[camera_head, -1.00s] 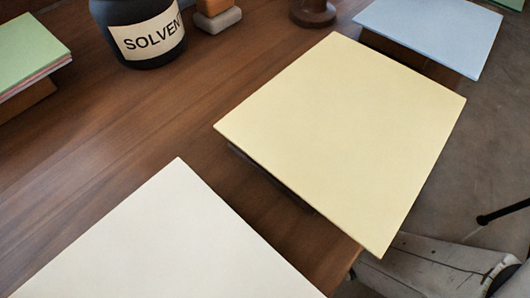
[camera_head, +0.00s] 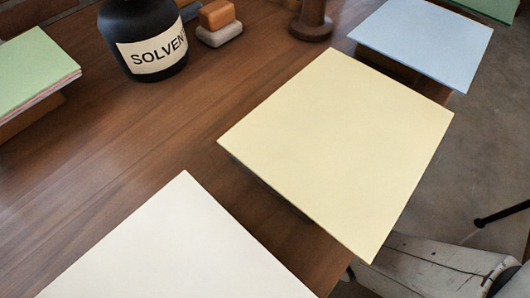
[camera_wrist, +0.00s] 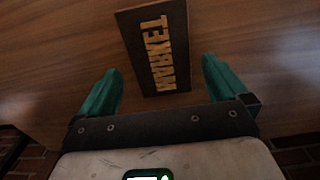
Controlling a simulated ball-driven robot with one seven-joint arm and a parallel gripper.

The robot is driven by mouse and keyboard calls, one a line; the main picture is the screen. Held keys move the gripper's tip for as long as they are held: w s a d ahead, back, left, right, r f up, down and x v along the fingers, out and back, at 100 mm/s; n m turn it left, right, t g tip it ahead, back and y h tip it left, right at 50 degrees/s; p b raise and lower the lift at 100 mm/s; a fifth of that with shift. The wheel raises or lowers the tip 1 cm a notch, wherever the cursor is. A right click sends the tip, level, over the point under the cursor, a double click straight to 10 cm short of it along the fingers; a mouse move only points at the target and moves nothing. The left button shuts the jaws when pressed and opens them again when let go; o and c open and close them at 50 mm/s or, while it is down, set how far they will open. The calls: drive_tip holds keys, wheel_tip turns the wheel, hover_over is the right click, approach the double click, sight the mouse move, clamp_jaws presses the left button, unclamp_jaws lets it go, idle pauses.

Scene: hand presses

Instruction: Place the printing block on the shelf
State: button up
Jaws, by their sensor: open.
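The printing block (camera_wrist: 158,48) is a dark rectangular plate with raised yellow letters that read MARKET mirrored or turned. It shows in the wrist view against a brown wooden surface (camera_wrist: 60,50). My gripper (camera_wrist: 160,70) has two teal fingers, spread wide and empty. The lower end of the block lies between the fingers as seen, with gaps on both sides; I cannot tell its exact distance. The head view shows neither the block nor my gripper, and I cannot make out a shelf there.
In the head view, a wooden table (camera_head: 90,190) holds a black SOLVENT bottle (camera_head: 148,52), orange and grey blocks (camera_head: 217,22) and a brown spool-like stand (camera_head: 312,22). Cream (camera_head: 180,255), yellow (camera_head: 340,150), blue (camera_head: 425,38) and green (camera_head: 32,68) sheets lie around. Brick (camera_wrist: 295,157) edges the wrist view.

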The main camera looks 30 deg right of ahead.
wheel_tip(320, 180, up, 8)
drive_tip(key=p, duration=0.2)
drive_tip(key=shift+p, duration=0.3)
